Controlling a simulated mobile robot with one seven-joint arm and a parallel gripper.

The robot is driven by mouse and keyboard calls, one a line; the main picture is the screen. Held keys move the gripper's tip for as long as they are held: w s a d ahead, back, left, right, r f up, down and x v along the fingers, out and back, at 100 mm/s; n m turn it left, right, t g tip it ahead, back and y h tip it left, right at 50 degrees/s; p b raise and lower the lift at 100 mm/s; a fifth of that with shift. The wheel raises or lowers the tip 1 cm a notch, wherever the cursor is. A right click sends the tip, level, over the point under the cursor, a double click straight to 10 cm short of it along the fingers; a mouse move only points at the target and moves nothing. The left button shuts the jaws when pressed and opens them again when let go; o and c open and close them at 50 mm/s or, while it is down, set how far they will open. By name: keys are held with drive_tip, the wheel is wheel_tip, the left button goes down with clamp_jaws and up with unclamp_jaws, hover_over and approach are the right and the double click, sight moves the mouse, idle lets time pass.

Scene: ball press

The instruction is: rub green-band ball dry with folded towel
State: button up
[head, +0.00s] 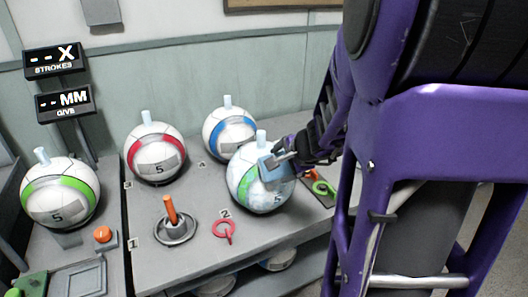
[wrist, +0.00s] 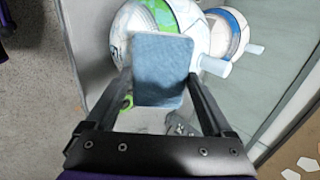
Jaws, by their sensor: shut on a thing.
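A white ball with a green band (head: 246,188) and pale bluish patches stands on the grey bench, with a light blue peg on top. It also shows behind the towel in the wrist view (wrist: 130,27). My gripper (head: 284,158) is shut on a folded blue towel (wrist: 162,70), held between both fingers. The towel (head: 272,168) lies over the ball's upper right side in the head view and hides part of it; whether it presses on the ball is unclear. A second green-band ball (head: 58,205) sits at the far left.
A red-band ball (head: 155,150) and a blue-band ball (head: 232,128) stand behind. In front are an orange-handled tool in a round holder (head: 174,230) and a red ring (head: 224,230). A green ring (head: 322,188) lies right. Two displays (head: 66,103) stand at the left.

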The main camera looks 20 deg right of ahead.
drive_tip(key=shift+w+f, duration=0.45)
drive_tip(key=shift+w+f+b, duration=0.4)
drive_tip(key=shift+f+b, duration=0.05)
drive_tip(key=shift+b, duration=0.05)
idle(0.5)
drive_tip(key=shift+d, duration=0.1)
drive_tip(key=shift+d, duration=0.6)
drive_tip(key=shift+a+b, duration=0.3)
drive_tip(key=shift+a, duration=1.2)
drive_tip(key=shift+d, duration=1.55)
drive_tip(key=shift+a, duration=1.5)
idle(1.5)
